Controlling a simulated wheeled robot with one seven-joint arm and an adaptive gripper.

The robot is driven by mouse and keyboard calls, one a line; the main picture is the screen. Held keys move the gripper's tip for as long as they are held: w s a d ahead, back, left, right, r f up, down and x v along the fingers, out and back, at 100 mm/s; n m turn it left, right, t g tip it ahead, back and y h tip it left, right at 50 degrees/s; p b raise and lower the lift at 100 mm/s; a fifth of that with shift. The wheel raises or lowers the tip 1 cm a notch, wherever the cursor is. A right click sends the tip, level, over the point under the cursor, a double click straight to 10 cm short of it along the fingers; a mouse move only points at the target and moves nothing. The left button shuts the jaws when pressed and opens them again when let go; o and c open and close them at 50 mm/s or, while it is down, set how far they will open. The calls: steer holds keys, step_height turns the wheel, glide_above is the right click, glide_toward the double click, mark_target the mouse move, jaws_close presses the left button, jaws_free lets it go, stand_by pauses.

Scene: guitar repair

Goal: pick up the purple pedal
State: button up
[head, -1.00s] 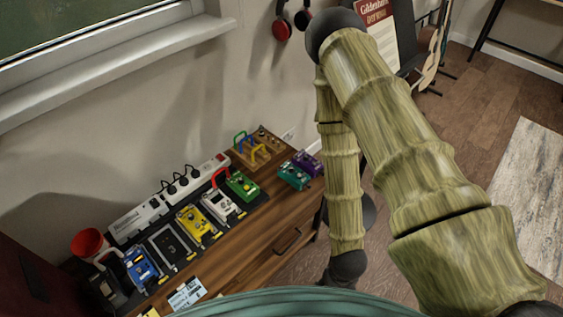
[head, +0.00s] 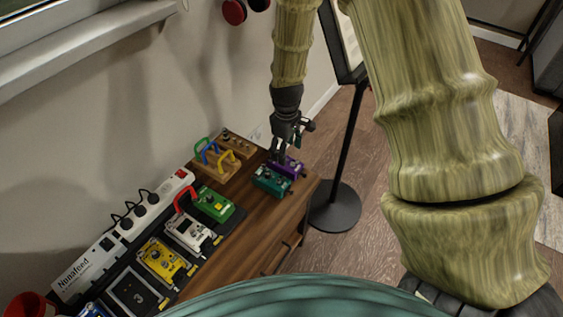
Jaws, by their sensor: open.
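The purple pedal (head: 292,167) sits at the far right end of the wooden cabinet top, next to a teal pedal (head: 271,181). My gripper (head: 279,156) points down just above the purple pedal's left end, with its fingers open. The fingertips overlap the pedal's back left edge in the picture. I cannot tell whether they touch it. Part of the pedal's left side is hidden behind the fingers.
A pedalboard with green (head: 214,204), white (head: 191,233) and yellow (head: 164,261) pedals and a white power strip (head: 102,258) lies left. A black stand base (head: 335,207) is right of the cabinet (head: 262,226).

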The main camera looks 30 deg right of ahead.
steer(key=w+r, duration=0.2)
steer(key=w, duration=0.1)
steer(key=shift+d+r, duration=0.1)
steer(key=shift+d, duration=0.05)
steer(key=f, duration=0.4)
steer(key=shift+s+d+f+b, duration=0.15)
steer(key=shift+d+f+b, duration=0.1)
steer(key=shift+f+b, duration=0.1)
steer(key=shift+a+f, duration=0.15)
steer(key=shift+f, duration=1.35)
steer(key=shift+a+f, duration=0.1)
steer(key=shift+f, duration=1.35)
steer(key=c, duration=1)
